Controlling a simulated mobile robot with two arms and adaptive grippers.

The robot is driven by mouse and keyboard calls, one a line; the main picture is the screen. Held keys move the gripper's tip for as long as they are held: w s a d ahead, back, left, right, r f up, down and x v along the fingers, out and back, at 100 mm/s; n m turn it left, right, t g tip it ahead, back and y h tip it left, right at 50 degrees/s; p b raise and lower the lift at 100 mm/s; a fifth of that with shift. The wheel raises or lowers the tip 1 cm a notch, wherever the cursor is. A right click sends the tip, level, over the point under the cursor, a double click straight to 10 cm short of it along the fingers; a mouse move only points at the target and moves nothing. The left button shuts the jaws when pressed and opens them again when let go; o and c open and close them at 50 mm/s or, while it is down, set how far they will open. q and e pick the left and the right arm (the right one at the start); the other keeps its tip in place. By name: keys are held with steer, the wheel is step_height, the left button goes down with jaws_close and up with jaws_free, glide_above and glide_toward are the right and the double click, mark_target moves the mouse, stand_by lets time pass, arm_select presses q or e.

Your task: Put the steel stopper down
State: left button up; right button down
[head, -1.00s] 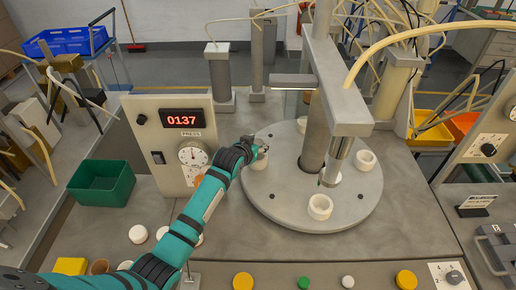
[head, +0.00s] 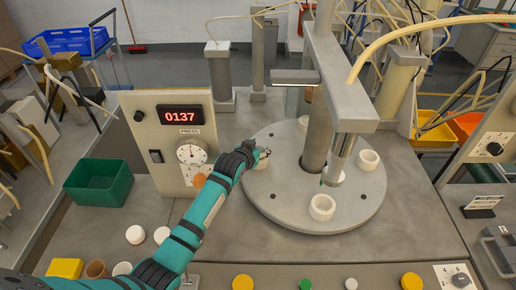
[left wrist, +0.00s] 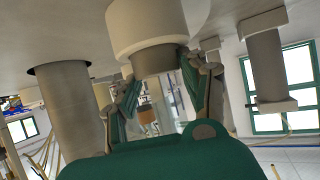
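My left gripper (head: 262,156) is at the left edge of the round grey turntable (head: 290,215). In the left wrist view the picture is upside down, and my left gripper (left wrist: 158,75) has its fingertips on both sides of a short grey steel stopper (left wrist: 157,60). The fingers appear to touch it. The stopper is at the mouth of a cream ring-shaped socket (left wrist: 147,22); I cannot tell how deep it sits. In the head view the gripper mostly hides that socket and the stopper. My right gripper is not in view.
Other cream sockets stand on the turntable at the front (head: 322,207) and right (head: 368,160). A grey post with an overhead arm (head: 345,110) rises over it. A panel reading 0137 (head: 180,117) and a green bin (head: 98,185) stand to the left.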

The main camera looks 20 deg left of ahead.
arm_select(q)
steer(key=shift+o, duration=1)
steer(key=shift+s+f, duration=0.2)
steer(key=shift+f, duration=0.55)
steer(key=shift+a+r, duration=0.1)
steer(key=shift+r, duration=0.4)
steer(key=r+v, duration=0.1)
steer(key=v, duration=0.6)
steer(key=shift+r, duration=0.1)
